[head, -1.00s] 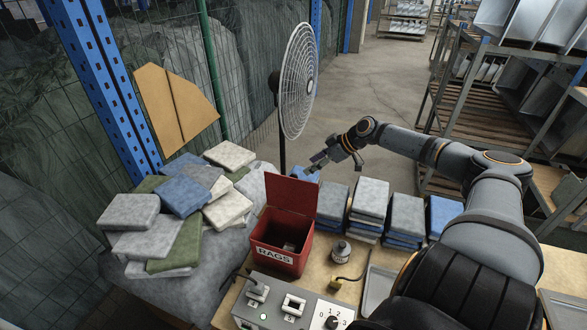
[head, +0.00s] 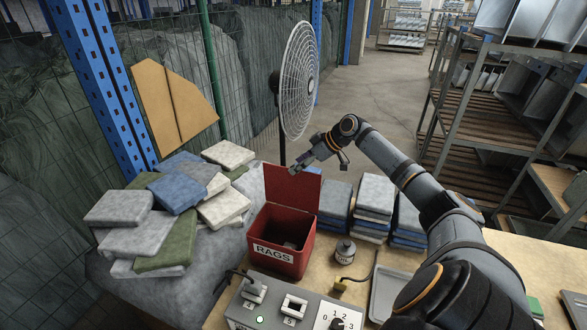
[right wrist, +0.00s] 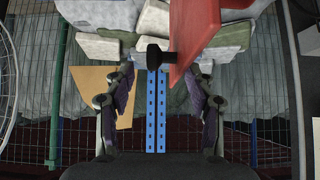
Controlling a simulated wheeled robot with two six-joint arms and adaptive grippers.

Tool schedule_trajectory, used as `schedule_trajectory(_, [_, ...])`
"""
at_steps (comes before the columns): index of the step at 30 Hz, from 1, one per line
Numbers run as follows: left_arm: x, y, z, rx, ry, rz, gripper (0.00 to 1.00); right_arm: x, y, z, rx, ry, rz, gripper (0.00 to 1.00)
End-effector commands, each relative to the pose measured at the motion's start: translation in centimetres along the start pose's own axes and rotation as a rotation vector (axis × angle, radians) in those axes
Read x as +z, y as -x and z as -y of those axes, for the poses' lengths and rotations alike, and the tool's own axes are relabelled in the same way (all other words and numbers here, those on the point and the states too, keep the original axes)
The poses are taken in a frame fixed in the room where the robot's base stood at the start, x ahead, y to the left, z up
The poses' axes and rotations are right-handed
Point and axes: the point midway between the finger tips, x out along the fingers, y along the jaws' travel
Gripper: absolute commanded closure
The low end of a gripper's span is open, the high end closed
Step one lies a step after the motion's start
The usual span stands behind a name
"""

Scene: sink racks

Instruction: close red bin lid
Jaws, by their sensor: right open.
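The red bin (head: 283,260), marked RAGS, stands on the table with its top open and dark inside. Its red lid (head: 292,187) stands raised, nearly upright, at the back edge. My right gripper (head: 306,164) is open and empty by the lid's top edge; in the head view I cannot tell if it touches. In the right wrist view the lid (right wrist: 195,32) shows edge-on, beyond the open fingers (right wrist: 160,82) and a little right of centre. A dark knob-like piece (right wrist: 153,56) adjoins it. My left gripper is not in view.
A fan (head: 299,80) stands close behind the bin. Folded cloths (head: 180,190) are heaped at the left, and cloth stacks (head: 373,200) stand at the right.

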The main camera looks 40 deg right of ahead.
Motion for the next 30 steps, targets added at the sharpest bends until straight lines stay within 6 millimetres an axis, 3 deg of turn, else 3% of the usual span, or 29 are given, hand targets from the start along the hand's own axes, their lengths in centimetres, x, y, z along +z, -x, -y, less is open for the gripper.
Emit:
schedule_trajectory(7, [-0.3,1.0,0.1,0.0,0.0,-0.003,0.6,-0.1,-2.6,0.0,-0.001,0.0,-0.001,0.45])
schedule_trajectory(17, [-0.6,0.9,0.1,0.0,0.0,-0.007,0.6,0.0,-3.0,0.0,0.0,0.002,0.002,0.46])
schedule_trajectory(27, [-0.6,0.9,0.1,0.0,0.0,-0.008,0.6,0.0,-3.0,0.0,0.0,0.001,0.001,0.92])
schedule_trajectory(30, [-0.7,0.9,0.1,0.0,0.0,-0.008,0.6,0.0,-3.0,0.0,0.0,0.001,0.001,1.0])
